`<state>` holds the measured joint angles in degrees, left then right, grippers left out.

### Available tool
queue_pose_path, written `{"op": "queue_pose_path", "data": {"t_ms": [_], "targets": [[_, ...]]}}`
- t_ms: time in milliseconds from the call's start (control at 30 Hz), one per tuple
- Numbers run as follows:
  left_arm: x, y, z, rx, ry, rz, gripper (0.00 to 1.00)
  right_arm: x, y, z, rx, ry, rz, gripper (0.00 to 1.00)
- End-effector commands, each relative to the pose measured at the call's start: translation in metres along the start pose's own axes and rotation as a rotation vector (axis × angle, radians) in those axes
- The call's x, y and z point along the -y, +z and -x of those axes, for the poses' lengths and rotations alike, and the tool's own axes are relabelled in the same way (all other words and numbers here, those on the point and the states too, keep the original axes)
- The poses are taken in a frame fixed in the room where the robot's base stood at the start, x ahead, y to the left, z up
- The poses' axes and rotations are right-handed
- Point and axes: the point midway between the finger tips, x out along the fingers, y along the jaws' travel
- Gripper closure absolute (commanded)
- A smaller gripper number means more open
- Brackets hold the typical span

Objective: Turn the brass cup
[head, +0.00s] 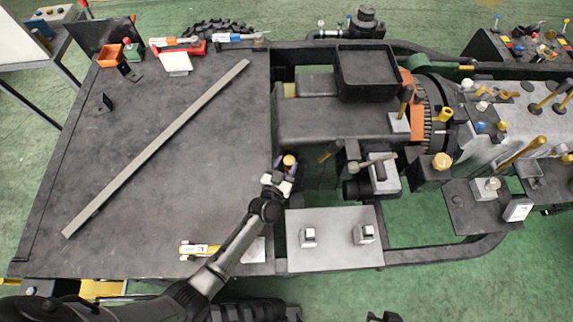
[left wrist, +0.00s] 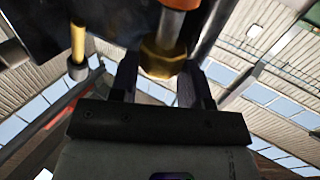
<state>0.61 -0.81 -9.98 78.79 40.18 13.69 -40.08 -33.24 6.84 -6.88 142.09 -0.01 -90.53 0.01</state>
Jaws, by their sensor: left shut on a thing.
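The brass cup (head: 289,160) is a small yellow-gold piece at the right edge of the dark plate, beside the frame's gap. My left gripper (head: 284,169) reaches it from the lower left, with a finger on each side. In the left wrist view the brass cup (left wrist: 163,60) sits at the lower end of a pale metal shaft with an orange part above. The two dark fingers of my left gripper (left wrist: 160,78) are shut on it from both sides. The far side of the cup is hidden. My right gripper is not in view.
A long grey bar (head: 155,150) lies diagonally across the dark plate. A light plate with two small blocks (head: 335,250) is at the lower right of the cup. A yellow-handled rod (left wrist: 77,45) hangs left of the cup in the wrist view. A black tray (head: 365,72) stands farther back.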

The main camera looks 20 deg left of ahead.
Motion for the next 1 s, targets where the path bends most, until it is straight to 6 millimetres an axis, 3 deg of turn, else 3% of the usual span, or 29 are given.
{"op": "queue_pose_path", "data": {"t_ms": [700,1000], "targets": [[0.01,0.004,-0.002,-0.002,0.437,-0.006,0.81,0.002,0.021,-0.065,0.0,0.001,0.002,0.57],[0.011,0.001,-0.003,-0.001,0.516,-0.002,0.81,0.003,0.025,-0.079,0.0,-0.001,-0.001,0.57]]}}
